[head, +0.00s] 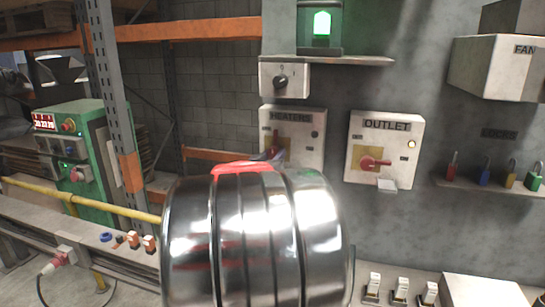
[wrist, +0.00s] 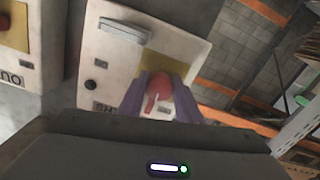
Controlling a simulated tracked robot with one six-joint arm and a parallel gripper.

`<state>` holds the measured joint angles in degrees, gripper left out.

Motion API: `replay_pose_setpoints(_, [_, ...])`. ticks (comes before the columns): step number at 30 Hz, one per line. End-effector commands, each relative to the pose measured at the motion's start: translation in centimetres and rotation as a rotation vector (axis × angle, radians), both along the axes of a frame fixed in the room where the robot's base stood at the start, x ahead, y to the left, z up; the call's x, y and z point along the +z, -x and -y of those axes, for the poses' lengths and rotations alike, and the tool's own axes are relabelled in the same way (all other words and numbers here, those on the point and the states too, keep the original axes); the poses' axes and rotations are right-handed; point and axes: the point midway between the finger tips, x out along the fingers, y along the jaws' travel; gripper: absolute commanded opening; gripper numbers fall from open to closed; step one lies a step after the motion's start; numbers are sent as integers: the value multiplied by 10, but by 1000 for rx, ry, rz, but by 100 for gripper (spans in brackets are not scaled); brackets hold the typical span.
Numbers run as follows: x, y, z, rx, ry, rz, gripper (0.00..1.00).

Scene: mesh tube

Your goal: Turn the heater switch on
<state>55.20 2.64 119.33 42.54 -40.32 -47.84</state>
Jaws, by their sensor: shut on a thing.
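The heater switch box (head: 309,118), labelled HEATERS, is on the grey wall in the head view. Its red rotary knob (wrist: 158,88) shows in the wrist view in front of a yellow plate (wrist: 180,68). My gripper (wrist: 158,97) is shut on this knob, with one purple finger on each side. In the head view my gripper (head: 272,155) is mostly hidden, with only a bit of finger at the box's lower left. The small round lamp (head: 314,134) on the heater box looks dark. The knob's exact angle is hard to tell.
The OUTLET box (head: 398,128) with its own red handle is just right of the heater box. A small dial box (head: 284,79) is above, under a shelf with a green lamp (head: 322,25). Padlocks (head: 487,172) hang at the right. An orange rack (head: 190,29) stands left.

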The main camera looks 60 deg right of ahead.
Motion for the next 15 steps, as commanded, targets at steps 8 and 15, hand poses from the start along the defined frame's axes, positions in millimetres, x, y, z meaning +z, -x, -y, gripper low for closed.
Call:
replay_pose_setpoints(8, [0, 0, 2, 1, -3, 20, 8])
replay_pose_setpoints(15, [0, 0, 2, 0, -16, 106, 8])
